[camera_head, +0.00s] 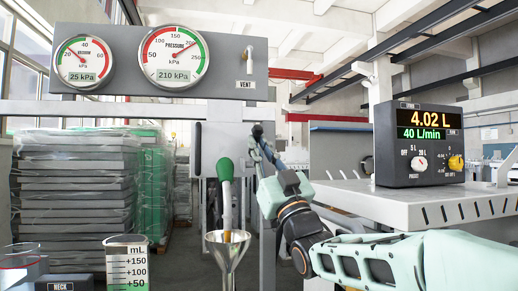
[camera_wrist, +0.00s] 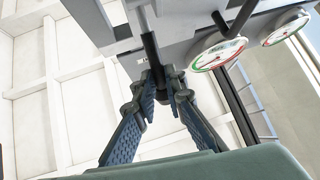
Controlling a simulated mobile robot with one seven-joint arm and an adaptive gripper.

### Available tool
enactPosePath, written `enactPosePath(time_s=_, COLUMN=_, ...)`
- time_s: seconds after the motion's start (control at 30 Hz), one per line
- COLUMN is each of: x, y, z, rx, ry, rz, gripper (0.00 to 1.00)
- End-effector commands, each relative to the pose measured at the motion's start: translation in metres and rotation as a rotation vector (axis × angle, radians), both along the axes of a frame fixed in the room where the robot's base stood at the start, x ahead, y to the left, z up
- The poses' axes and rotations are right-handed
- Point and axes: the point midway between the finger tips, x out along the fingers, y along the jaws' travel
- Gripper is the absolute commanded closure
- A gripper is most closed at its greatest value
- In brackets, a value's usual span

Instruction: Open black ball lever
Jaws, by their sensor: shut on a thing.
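The black lever (camera_wrist: 151,50) shows in the wrist view as a dark grip on a grey rod, running down between the fingers. My gripper (camera_wrist: 163,82) is shut on it, with one blue-grey finger on each side. The lever's lower end is partly hidden by the fingers. In the head view my gripper (camera_head: 262,145) is right of centre, below the gauge panel and right of the green-handled nozzle. A small dark part (camera_head: 257,130) shows at the fingertips there; its shape is too small to tell.
The gauge panel (camera_head: 210,85) is above left of my gripper. The green handle (camera_head: 225,170) stands over a metal funnel (camera_head: 227,255). A measuring beaker (camera_head: 126,265) is at the lower left. A display unit (camera_head: 419,143) reading 4.02 L stands on a grey bench (camera_head: 420,205) at right.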

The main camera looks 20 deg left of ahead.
Motion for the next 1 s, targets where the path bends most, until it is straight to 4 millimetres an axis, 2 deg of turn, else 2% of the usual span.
enactPosePath(time_s=0.13, x=0.000, y=0.000, z=-0.002, rx=-0.002, ry=0.001, rz=0.000, gripper=1.00)
enactPosePath(time_s=0.17, x=0.000, y=0.000, z=-0.002, rx=-0.002, ry=0.001, rz=0.000, gripper=0.87)
enactPosePath(time_s=0.3, x=0.000, y=0.000, z=-0.002, rx=-0.002, ry=0.001, rz=0.000, gripper=0.72)
enactPosePath(time_s=0.73, x=-0.004, y=-0.004, z=-0.007, rx=-0.003, ry=0.001, rz=0.000, gripper=0.71)
enactPosePath(time_s=1.0, x=-0.024, y=-0.026, z=-0.037, rx=-0.005, ry=0.002, rz=-0.002, gripper=0.71)
